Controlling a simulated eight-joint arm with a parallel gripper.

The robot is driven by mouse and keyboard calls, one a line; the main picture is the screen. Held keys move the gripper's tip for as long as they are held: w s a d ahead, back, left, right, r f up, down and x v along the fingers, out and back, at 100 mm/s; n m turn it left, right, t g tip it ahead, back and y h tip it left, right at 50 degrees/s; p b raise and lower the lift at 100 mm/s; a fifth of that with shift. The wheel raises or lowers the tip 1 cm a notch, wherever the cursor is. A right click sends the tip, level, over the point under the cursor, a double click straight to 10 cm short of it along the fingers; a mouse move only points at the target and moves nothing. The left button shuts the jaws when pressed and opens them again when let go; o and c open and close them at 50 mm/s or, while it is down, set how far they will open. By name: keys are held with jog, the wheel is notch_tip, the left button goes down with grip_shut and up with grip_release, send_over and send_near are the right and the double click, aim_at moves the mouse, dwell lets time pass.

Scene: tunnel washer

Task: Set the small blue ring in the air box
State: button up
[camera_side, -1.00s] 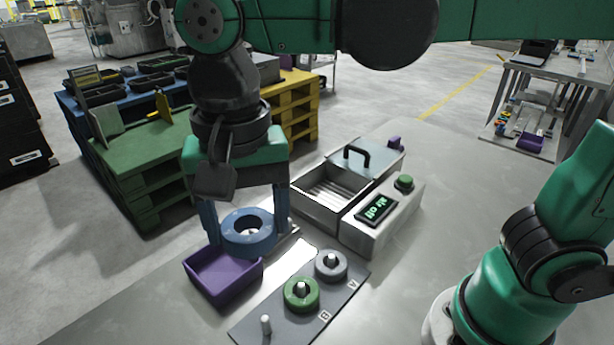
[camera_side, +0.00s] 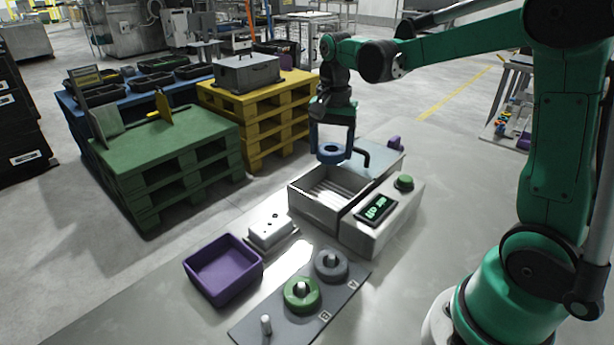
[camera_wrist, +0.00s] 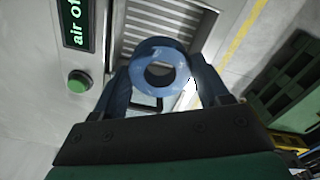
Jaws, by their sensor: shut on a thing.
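The small blue ring (camera_side: 330,152) is held between the fingers of my gripper (camera_side: 332,146), which is shut on it. The ring hangs in the air above the back part of the air box (camera_side: 318,206), near its lid handle. The box is open and shows a ribbed floor; its display (camera_side: 377,208) reads "air off" and a green button (camera_side: 403,182) sits beside it. In the wrist view the blue ring (camera_wrist: 160,66) lies between the fingers, with the ribbed floor (camera_wrist: 165,22) beyond it. The ring covers part of the box there.
A purple tray (camera_side: 223,270) stands empty at the front left. A white block with holes (camera_side: 271,231) is behind it. A peg board (camera_side: 262,327) holds a green ring (camera_side: 301,294) and a grey ring (camera_side: 331,265); one peg is bare. Pallets (camera_side: 165,160) stand behind.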

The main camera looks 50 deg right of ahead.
send_over(330, 201)
jog(key=shift+f, duration=3.05)
jog(key=shift+f, duration=0.1)
jog(key=shift+f, duration=1)
jog(key=shift+f, duration=0.2)
jog(key=shift+f, duration=0.75)
jog(key=shift+f, duration=0.1)
jog(key=o, duration=1.2)
